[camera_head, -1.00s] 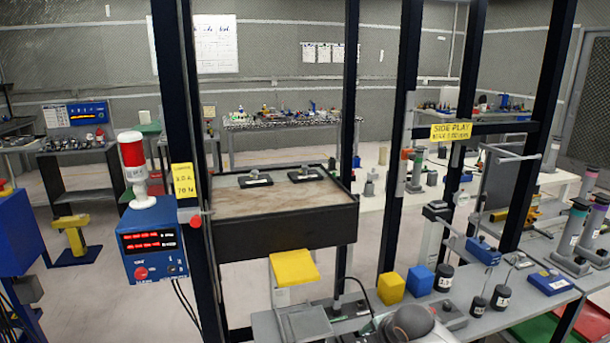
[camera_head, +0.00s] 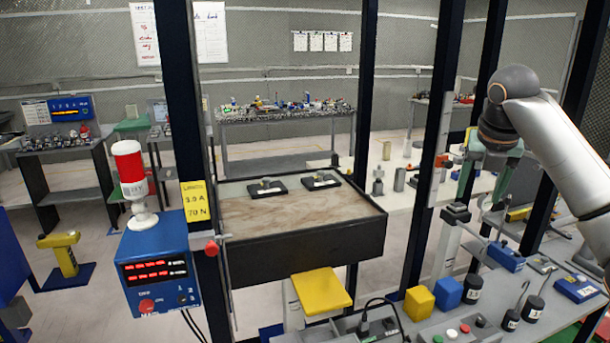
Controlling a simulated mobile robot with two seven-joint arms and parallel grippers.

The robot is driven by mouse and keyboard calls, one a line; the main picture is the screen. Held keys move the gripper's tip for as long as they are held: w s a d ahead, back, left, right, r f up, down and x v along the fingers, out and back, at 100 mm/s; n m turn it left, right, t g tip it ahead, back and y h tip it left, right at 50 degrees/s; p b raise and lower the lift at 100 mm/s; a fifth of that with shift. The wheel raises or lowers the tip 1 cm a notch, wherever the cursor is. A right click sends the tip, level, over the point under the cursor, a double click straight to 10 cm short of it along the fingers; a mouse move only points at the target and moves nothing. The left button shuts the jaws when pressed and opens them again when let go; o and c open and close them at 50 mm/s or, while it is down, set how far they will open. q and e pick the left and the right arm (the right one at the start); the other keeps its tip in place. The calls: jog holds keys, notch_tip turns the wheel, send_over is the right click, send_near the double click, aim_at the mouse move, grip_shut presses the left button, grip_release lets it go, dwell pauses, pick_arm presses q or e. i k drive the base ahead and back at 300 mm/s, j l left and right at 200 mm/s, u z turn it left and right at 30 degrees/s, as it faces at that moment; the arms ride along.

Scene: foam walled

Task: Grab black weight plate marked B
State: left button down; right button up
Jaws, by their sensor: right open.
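Several black cylindrical weights with white labels stand on the grey bench at the lower right: one (camera_head: 473,289) beside the blue block, and two with hooked stems (camera_head: 511,320) and (camera_head: 533,308) closer to the front. The labels are too small to read, so I cannot tell which is marked B. Two flat black plates (camera_head: 267,189) and (camera_head: 320,182) with small objects on them lie on the wooden-topped platform. My right gripper (camera_head: 482,194) is open and empty, pointing down, above and behind the bench weights. My left gripper is out of view.
Dark upright posts (camera_head: 437,140) stand between the platform and bench. A yellow block (camera_head: 418,303) and blue block (camera_head: 448,293) sit near the weights. A blue box (camera_head: 578,288) lies to the right. A blue control box (camera_head: 155,265) with a red-white lamp stands at left.

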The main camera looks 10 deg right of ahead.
aim_at(322, 181)
jog(key=i+j, duration=1.05)
jog(key=i, duration=0.3)
